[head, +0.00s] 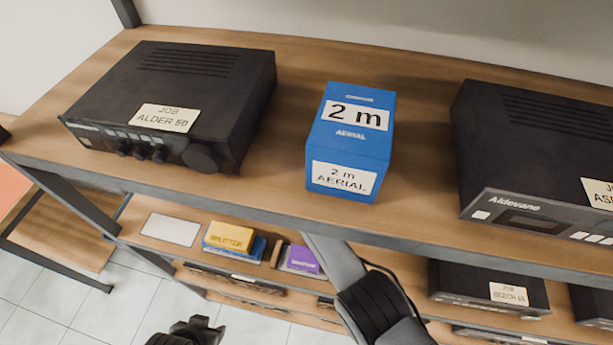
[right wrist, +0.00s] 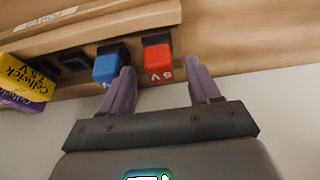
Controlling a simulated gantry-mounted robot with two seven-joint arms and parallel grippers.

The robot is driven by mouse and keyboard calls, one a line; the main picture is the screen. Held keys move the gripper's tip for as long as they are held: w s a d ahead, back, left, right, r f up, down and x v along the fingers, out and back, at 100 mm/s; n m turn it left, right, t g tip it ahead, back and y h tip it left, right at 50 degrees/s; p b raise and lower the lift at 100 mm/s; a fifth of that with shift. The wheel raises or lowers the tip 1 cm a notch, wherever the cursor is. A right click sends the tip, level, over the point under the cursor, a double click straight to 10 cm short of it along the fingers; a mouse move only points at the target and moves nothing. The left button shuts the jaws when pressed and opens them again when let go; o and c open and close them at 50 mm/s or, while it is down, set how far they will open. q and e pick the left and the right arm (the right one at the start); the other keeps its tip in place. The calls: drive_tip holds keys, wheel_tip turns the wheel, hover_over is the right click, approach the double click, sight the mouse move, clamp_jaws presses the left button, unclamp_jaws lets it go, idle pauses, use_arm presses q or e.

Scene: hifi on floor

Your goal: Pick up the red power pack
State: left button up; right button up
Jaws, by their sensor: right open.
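The red power pack (right wrist: 158,62) shows in the right wrist view, a small red block with a black top end and white marking that looks like "5V". It sits against a wooden shelf edge, beside a blue pack (right wrist: 107,66). My right gripper (right wrist: 161,72) is open, with its two purple fingers pointing toward the red pack. The left finger overlaps the blue pack in the picture, and the right finger is clear of the red pack. I cannot tell any contact. In the head view, the red pack is not visible. A dark part of mine (head: 187,332) at the bottom edge may be my left gripper; its jaws are unclear.
Yellow (right wrist: 28,80) and purple (right wrist: 18,101) packs lie left of the blue one. In the head view, a blue aerial box (head: 349,145) stands between two black hi-fi units (head: 185,85) (head: 540,150) on the upper shelf (head: 285,180). A yellow splitter box (head: 229,235) sits below.

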drive_tip(key=shift+w+f, duration=0.15)
drive_tip(key=shift+f, duration=0.2)
drive_tip(key=c, duration=1.1)
drive_tip(key=shift+o, duration=0.2)
drive_tip(key=shift+r, duration=0.1)
